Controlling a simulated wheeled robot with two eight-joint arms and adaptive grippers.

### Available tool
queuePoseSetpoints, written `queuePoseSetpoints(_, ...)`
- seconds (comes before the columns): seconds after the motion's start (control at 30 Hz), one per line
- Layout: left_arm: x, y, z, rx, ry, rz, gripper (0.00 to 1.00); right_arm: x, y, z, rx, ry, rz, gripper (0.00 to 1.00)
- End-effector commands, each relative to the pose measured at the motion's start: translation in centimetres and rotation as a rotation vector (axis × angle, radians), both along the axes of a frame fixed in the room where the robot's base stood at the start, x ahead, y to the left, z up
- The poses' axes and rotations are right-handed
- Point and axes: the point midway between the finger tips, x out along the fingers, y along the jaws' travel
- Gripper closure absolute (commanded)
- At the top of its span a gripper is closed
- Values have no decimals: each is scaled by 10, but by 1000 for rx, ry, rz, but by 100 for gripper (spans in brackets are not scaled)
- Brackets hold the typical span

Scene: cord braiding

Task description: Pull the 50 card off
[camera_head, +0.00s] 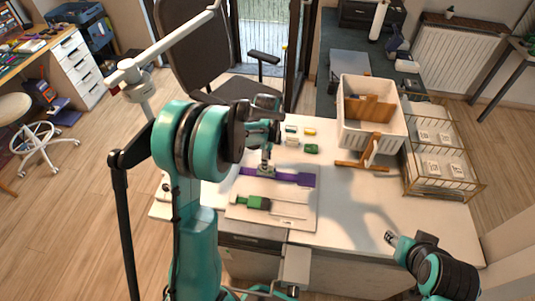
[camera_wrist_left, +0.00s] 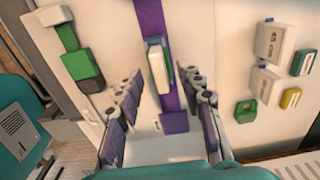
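A pale board (camera_head: 308,222) on the white table carries a purple strap (camera_head: 292,178) and a green piece (camera_head: 256,203). My left gripper (camera_head: 266,171) is above the purple strap. In the left wrist view my left gripper (camera_wrist_left: 160,105) is open, its fingers apart on either side of the purple strap (camera_wrist_left: 179,101). A white clip-like piece with a green edge (camera_wrist_left: 157,66) lies on the strap between them. Two white printed blocks (camera_wrist_left: 275,41) lie to the right; their print is too small to read surely, so I cannot tell which is the 50 card. My right gripper (camera_head: 390,238) is at the lower right, apart from everything.
Small green (camera_head: 312,149) and yellow (camera_head: 309,132) blocks lie behind the board. A white bin (camera_head: 350,132) with brown pieces and a wire rack (camera_head: 447,190) with labelled white packs stand at the right.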

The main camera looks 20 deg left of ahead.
Motion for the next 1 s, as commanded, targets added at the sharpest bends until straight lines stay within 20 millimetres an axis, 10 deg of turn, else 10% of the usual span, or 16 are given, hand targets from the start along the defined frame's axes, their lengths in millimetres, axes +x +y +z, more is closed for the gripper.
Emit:
queuePoseSetpoints(0.5, 0, 0, -24, 0, -1, 1, 62, 0, 0, -8, 0, 0, 0, 60)
queuePoseSetpoints(0.67, 0, 0, -24, 0, -1, 1, 100, 0, 0, -8, 0, 0, 0, 60)
queuePoseSetpoints(1.0, 0, 0, -24, 0, -1, 1, 100, 0, 0, -8, 0, 0, 0, 60)
